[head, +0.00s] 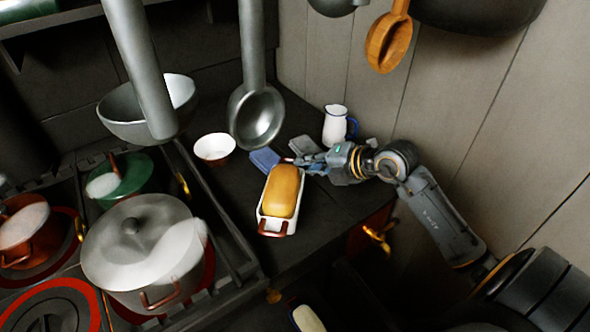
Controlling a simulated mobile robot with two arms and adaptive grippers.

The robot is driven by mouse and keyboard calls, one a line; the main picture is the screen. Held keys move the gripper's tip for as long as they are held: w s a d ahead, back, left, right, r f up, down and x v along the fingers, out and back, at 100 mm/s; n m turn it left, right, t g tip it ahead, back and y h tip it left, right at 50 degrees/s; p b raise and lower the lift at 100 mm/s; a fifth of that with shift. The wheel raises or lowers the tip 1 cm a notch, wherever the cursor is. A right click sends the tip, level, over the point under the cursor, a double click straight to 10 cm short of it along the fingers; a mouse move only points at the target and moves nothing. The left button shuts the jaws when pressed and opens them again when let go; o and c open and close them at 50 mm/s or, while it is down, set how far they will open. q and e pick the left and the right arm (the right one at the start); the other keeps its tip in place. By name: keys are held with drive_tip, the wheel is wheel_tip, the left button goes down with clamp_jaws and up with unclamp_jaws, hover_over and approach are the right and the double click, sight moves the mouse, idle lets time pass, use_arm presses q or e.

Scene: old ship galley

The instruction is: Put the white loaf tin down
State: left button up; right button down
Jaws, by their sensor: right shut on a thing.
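The white loaf tin (264,222) holds a golden-brown loaf (283,192) and has a reddish handle at its near end. It is at the front part of the dark counter, right of the stove. I cannot tell whether its base touches the counter. My right gripper (303,163) reaches in from the right and is shut at the tin's far end, where the fingers hide the grip. My left gripper is not in view.
A large lidded pot (140,255) is on the stove at left. A ladle (256,115) hangs over the counter. Bare counter (330,205) lies right of the tin.

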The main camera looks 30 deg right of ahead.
drive_tip(key=w+d+f, duration=0.1)
drive_tip(key=w+f, duration=0.3)
drive_tip(key=w+d+f, duration=0.1)
drive_tip(key=w+f, duration=0.1)
drive_tip(key=shift+w+d+f, duration=0.35)
drive_tip(key=shift+f+p, duration=0.55)
drive_tip(key=shift+f, duration=1)
drive_tip(key=shift+f, duration=0.1)
drive_tip(key=c, duration=1.5)
unclamp_jaws()
drive_tip(key=shift+c, duration=0.2)
drive_tip(key=shift+o, duration=0.8)
drive_tip(key=shift+s, duration=0.1)
